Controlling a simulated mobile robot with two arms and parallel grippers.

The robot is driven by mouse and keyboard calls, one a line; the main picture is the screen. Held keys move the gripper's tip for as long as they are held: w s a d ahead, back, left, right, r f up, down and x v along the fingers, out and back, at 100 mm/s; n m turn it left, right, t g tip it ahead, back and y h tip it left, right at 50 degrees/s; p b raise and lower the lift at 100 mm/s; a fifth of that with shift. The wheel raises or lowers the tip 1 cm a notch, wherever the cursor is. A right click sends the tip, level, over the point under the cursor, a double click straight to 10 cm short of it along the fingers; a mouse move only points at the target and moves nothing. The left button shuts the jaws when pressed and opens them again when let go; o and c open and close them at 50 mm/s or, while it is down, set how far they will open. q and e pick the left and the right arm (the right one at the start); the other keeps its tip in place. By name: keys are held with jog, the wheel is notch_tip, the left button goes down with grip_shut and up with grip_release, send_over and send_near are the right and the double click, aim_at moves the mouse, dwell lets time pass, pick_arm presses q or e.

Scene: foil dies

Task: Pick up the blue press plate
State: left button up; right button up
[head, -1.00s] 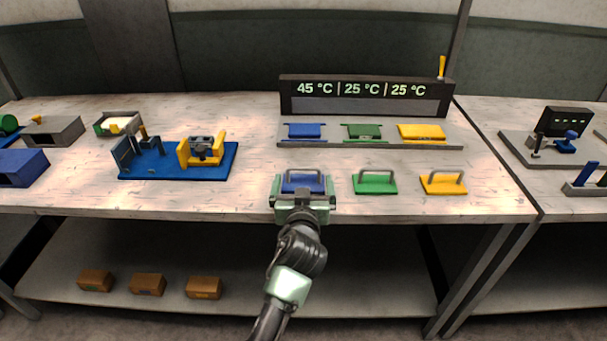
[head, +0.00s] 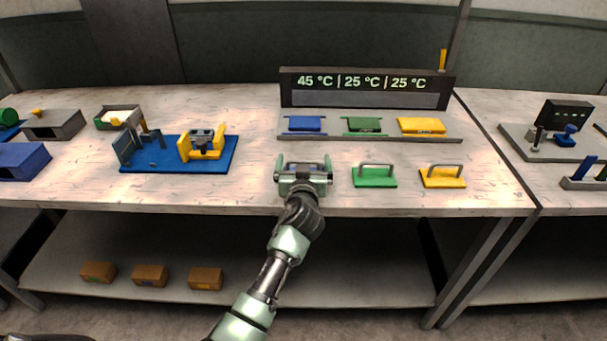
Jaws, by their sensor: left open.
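My left gripper (head: 303,167) is open over the near part of the table, its two fingers spread left and right. The blue press plate with its grey handle showed at this spot earlier; now the gripper hides it, and I cannot tell whether the fingers touch it. To the right stand a green plate with a handle (head: 374,180) and a yellow plate with a handle (head: 443,181). My right gripper is not in view.
Behind is a grey rack (head: 368,137) with blue (head: 305,124), green (head: 364,125) and yellow (head: 421,126) blocks, below a temperature display (head: 366,90). A blue-based press (head: 170,164) stands left. The table's front edge is close to the gripper.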

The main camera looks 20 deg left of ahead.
pick_arm(q)
jog(key=c, duration=1.8)
jog(key=shift+r, duration=0.1)
jog(key=shift+c, duration=0.9)
jog(key=shift+r, duration=0.1)
